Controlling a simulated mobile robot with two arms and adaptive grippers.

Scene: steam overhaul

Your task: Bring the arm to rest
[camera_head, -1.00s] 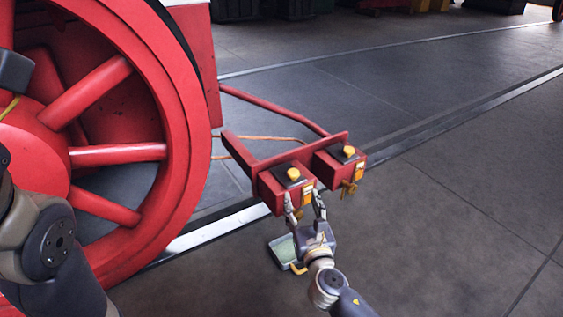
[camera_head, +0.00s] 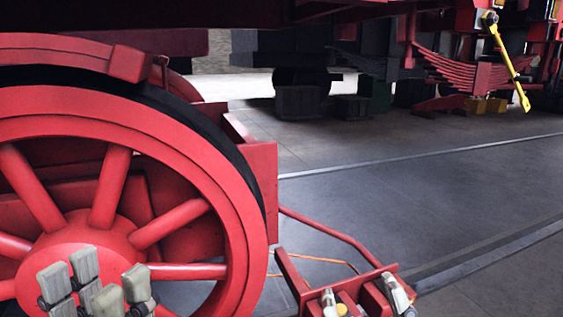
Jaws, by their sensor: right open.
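My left gripper (camera_head: 97,284) shows at the lower left as several grey finger pads in front of the red wheel's hub; whether it is open or shut is not clear. My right gripper (camera_head: 362,297) shows only as two pale fingertips at the bottom edge, spread apart, over the red bracket (camera_head: 290,271) with box-like ends. A yellow knob (camera_head: 342,310) lies between them in the picture. The rest of both arms is outside the view. I cannot tell whether the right fingertips touch the bracket.
A large red spoked wheel (camera_head: 236,225) fills the left. A red rod (camera_head: 327,234) runs to the bracket. Rails (camera_head: 440,155) cross the grey floor (camera_head: 390,205), which is open at the right. Leaf springs (camera_head: 470,72) and a yellow tool (camera_head: 507,62) are at upper right.

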